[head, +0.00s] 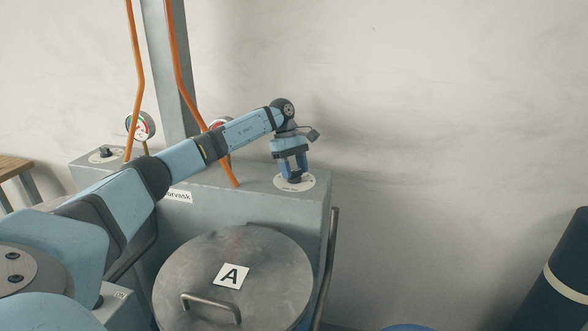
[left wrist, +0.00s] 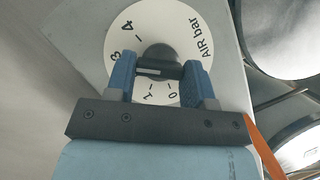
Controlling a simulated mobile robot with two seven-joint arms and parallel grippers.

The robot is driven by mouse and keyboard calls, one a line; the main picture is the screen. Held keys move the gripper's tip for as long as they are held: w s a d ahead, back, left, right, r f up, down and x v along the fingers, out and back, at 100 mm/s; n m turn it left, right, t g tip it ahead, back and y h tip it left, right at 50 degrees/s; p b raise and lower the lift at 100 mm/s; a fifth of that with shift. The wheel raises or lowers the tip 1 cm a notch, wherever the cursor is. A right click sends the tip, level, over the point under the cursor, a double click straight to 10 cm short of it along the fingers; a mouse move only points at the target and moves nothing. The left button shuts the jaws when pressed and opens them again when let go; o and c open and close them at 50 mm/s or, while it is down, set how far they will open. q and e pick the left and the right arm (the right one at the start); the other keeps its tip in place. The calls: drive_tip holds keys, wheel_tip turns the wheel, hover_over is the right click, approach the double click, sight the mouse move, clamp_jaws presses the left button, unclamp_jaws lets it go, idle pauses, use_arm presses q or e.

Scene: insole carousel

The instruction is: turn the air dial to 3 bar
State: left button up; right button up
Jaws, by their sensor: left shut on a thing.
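The air dial has a round white plate (head: 308,183) on top of a grey cabinet at its right end. In the left wrist view the plate (left wrist: 190,25) reads "AIR bar", with 0, 1, 3 and 4 in sight; the 2 is not in sight, and my left finger covers part of the scale. My left gripper (head: 293,175) reaches down over the dial. In the left wrist view its blue fingers (left wrist: 160,72) are shut on the dark knob (left wrist: 160,54) at the plate's middle. I cannot tell which number the knob points to. My right gripper is not in view.
The grey cabinet (head: 240,180) carries another dark knob (head: 104,153) at its left. A gauge (head: 140,126) and orange hoses (head: 178,60) stand behind my left arm. A metal lid marked A (head: 190,265) lies in front. A dark blue cylinder (head: 555,275) is at the right.

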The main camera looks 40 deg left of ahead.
use_arm(q)
drive_tip(key=o, duration=0.9)
drive_tip(key=v, duration=1.3)
drive_tip(key=shift+r, duration=0.45)
